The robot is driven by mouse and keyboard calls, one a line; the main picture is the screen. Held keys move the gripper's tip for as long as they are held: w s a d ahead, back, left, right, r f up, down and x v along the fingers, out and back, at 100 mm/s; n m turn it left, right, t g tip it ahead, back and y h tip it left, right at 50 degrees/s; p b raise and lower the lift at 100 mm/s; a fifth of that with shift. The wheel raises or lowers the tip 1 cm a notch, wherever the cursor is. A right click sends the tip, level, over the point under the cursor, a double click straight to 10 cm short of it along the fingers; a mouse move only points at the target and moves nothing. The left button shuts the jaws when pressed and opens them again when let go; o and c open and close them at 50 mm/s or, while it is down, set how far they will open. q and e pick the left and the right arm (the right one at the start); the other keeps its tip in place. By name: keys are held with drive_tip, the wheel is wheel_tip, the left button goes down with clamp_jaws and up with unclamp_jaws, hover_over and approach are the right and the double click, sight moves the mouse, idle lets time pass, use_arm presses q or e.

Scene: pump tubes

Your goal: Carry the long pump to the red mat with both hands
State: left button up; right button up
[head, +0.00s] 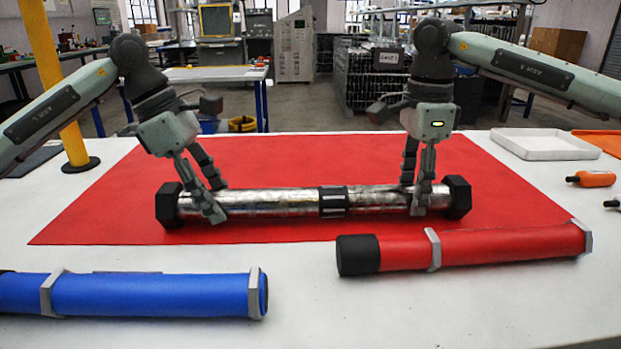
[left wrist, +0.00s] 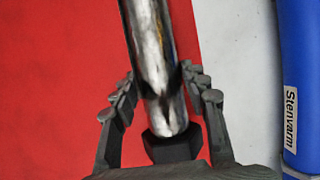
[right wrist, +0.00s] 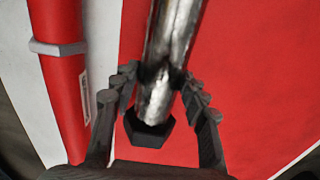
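The long pump is a shiny metal tube (head: 275,202) with black hexagonal ends and a dark middle band. It lies crosswise over the front part of the red mat (head: 270,160) and appears to rest on it. My left gripper (head: 215,200) is at the tube's left end, its fingers spread on either side, with gaps showing in the left wrist view (left wrist: 162,85). My right gripper (head: 416,197) straddles the right end likewise; in the right wrist view the tube (right wrist: 168,50) passes between its parted fingers. Whether any finger touches the tube is unclear.
A blue tube (head: 150,295) lies front left and a red tube (head: 480,247) front right on the white table (head: 310,310). A yellow post (head: 55,80) stands at the left. A white tray (head: 545,145) and an orange bottle (head: 592,179) are at the right.

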use_arm(q)
drive_tip(key=shift+o, duration=1.4)
drive_tip(key=shift+r, duration=0.1)
use_arm(e)
drive_tip(key=shift+o, duration=1.4)
drive_tip(key=shift+r, duration=0.1)
drive_tip(key=shift+r, duration=0.25)
use_arm(q)
drive_tip(key=v, duration=1.2)
use_arm(e)
wheel_tip(320, 180, up, 12)
drive_tip(key=shift+f, duration=0.25)
use_arm(q)
drive_tip(key=shift+s, duration=0.1)
use_arm(e)
drive_tip(key=shift+s, duration=0.1)
